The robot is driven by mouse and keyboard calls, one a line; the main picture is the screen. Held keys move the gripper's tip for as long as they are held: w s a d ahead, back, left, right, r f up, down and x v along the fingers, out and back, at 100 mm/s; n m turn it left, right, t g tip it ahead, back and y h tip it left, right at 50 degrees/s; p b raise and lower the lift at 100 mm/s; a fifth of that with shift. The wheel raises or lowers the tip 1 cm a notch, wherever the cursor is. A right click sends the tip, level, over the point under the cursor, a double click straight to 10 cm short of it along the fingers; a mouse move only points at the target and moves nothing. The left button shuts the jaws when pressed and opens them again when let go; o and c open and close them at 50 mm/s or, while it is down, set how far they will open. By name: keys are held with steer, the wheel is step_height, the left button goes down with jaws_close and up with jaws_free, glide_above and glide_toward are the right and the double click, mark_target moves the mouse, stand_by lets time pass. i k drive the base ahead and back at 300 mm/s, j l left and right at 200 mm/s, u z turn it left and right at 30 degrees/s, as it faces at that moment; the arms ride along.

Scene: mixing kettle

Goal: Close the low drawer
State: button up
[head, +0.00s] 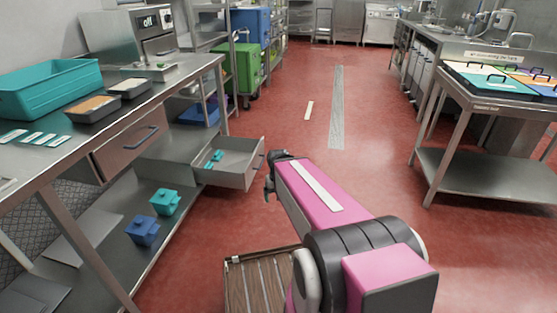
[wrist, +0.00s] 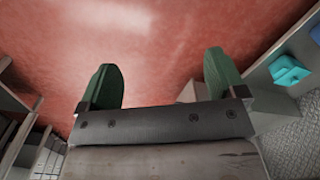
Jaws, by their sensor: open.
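An open metal drawer (head: 240,182) sticks out from under the left steel table in the head view. Small teal items (head: 213,159) lie inside it. My gripper (head: 269,187) is just to the right of the drawer's front panel, partly hidden by my own arm. I cannot tell whether it touches the panel. A teal piece (wrist: 288,71) shows at the right of that view on a grey surface.
A second drawer (head: 126,152) nearer on the same table is shut. The lower shelf holds a teal pot (head: 165,202) and a blue pot (head: 143,231). A slatted wooden item (head: 255,279) lies by my arm. The red floor aisle (head: 300,80) is mostly clear.

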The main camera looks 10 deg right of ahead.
mark_target(243, 158)
steer(key=i+l+z, duration=0.1)
steer(key=i+l, duration=0.35)
steer(key=i, duration=0.15)
steer(key=i+l+z, duration=0.1)
steer(key=i+l, duration=0.3)
steer(key=i, duration=0.2)
